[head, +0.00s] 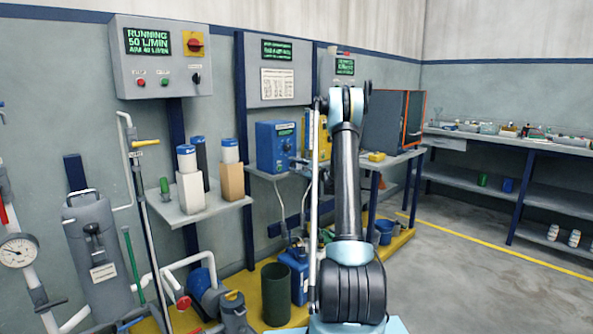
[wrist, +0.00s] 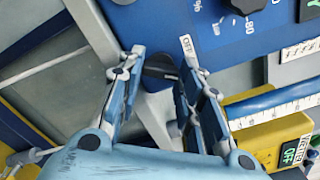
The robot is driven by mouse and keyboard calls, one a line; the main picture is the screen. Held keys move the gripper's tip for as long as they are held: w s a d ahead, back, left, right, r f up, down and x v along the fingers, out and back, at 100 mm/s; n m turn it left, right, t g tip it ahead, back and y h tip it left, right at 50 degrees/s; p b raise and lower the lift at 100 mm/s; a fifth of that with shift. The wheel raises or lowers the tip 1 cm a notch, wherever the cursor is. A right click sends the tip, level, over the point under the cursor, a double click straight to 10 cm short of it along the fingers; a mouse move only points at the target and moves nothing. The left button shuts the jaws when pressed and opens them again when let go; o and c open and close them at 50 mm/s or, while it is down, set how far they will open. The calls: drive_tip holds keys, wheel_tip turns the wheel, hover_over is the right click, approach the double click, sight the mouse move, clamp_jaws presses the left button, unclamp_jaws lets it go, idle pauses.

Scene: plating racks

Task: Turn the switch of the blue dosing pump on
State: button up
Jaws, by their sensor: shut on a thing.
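The blue dosing pump (head: 275,148) stands on a wall shelf left of my arm in the head view. Its blue front fills the top of the wrist view (wrist: 160,22). My gripper (wrist: 160,64) is shut on the switch, one finger on each side. The fingers cover parts of the switch, and I cannot tell its exact angle.
A black dial (wrist: 248,5) with a percent scale is on the same front. A yellow unit with a green display (wrist: 291,154) is close at lower right in the wrist view. Bottles (head: 188,160) stand on the shelf to the left. The floor at right is clear.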

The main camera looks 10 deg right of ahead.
drive_tip(key=shift+f, duration=0.15)
drive_tip(key=o, duration=1.1)
drive_tip(key=shift+c, duration=0.2)
drive_tip(key=shift+s+d, duration=0.25)
drive_tip(key=v, duration=1.1)
drive_tip(key=shift+s, duration=0.1)
